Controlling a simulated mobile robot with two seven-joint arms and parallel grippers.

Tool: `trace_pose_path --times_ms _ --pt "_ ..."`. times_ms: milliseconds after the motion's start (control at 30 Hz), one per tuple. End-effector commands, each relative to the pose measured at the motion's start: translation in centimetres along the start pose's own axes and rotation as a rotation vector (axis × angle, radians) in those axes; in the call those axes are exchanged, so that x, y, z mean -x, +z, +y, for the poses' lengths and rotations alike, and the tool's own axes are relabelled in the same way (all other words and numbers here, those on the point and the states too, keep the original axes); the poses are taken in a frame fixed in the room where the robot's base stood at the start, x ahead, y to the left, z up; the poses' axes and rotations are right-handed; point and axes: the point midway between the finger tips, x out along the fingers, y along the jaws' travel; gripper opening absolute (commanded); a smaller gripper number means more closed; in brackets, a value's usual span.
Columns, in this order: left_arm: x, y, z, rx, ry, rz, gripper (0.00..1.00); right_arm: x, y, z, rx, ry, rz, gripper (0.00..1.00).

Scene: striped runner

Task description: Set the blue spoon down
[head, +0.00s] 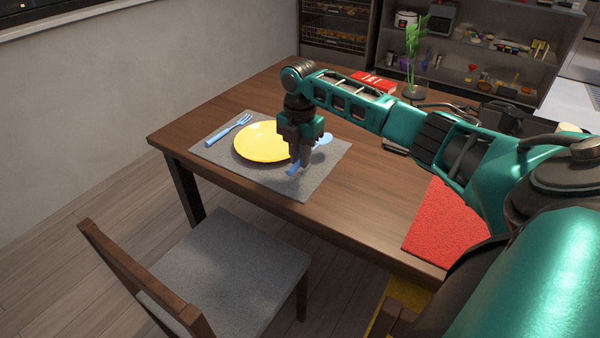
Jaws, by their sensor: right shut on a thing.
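The blue spoon (324,139) is at the right side of the yellow plate (262,142), over the grey placemat (228,158). My right gripper (299,163) points down and is shut on the spoon. The spoon's bowl shows to the right of the fingers, and a bit of its handle shows by the fingertips; the middle is hidden behind the gripper. I cannot tell whether the spoon touches the mat. A blue fork (230,128) lies on the mat to the left of the plate. My left gripper is not in view.
The wooden table (357,202) has bare room in front of the mat. A red mat (446,226) lies at the right. A red book (372,82) and a plant (414,60) stand at the back. A chair (223,268) is at the near side.

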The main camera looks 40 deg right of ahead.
Motion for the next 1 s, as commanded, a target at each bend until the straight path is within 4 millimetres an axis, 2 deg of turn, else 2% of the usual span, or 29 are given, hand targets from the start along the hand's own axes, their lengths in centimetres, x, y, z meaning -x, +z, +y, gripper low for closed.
trace_pose_path --times_ms 200,300,733,767,1000 --pt "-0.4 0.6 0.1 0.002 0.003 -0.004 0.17 -4.1 -0.1 -0.1 -0.001 -0.005 0.001 0.0" --pt "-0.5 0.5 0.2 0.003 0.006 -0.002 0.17 -5.1 0.0 -0.1 0.0 -0.003 0.0 0.0" --pt "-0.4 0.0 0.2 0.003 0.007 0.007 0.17 -5.6 0.0 -0.1 0.0 -0.002 0.0 0.0" --pt "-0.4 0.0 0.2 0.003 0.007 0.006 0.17 -5.5 0.0 -0.1 0.0 -0.001 0.0 0.2" --pt "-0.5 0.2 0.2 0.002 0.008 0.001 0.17 -5.5 0.0 -0.1 0.0 -0.002 0.0 0.43"
